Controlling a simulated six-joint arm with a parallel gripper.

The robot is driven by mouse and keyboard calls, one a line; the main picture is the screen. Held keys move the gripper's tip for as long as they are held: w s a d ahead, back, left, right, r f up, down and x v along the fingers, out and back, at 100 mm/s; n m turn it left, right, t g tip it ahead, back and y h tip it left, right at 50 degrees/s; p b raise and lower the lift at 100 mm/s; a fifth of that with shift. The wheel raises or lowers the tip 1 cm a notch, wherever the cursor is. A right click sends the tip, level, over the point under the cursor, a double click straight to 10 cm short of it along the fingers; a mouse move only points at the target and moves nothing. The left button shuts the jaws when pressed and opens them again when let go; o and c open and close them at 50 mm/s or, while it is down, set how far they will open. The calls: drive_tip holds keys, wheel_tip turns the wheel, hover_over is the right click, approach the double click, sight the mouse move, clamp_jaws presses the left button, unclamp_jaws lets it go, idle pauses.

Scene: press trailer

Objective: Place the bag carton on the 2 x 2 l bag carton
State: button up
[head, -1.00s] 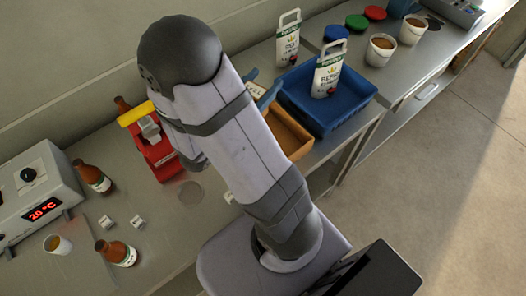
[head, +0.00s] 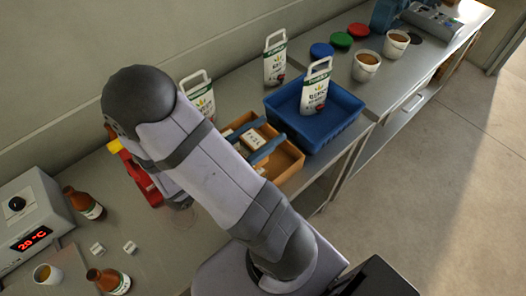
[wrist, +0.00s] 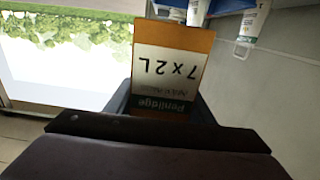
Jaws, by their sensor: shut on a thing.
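My gripper (head: 259,144) has blue fingers and is shut on a small orange-and-white bag carton (head: 253,140), seen over the orange tray. In the wrist view the carton (wrist: 170,65) sits between the dark fingers, its white label upside down with a large "2" and "L" print. I cannot read which is marked 2 x 2 l. The carton's height over the tray is unclear.
The orange tray (head: 290,162) stands beside the blue tray (head: 350,128). Two white tubs (head: 366,67) and coloured lids (head: 341,40) are at the right. Brown bottles (head: 108,281) and a temperature unit (head: 25,215) are at the left. My arm hides part of the bench.

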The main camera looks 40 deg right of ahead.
drive_tip(key=shift+f, duration=1.65)
drive_tip(key=shift+f, duration=0.1)
drive_tip(key=shift+f+p, duration=0.45)
drive_tip(key=shift+f, duration=1.35)
drive_tip(key=o, duration=1.2)
drive_tip(key=shift+f, duration=0.1)
drive_tip(key=shift+c, duration=0.2)
drive_tip(key=shift+a, duration=0.1)
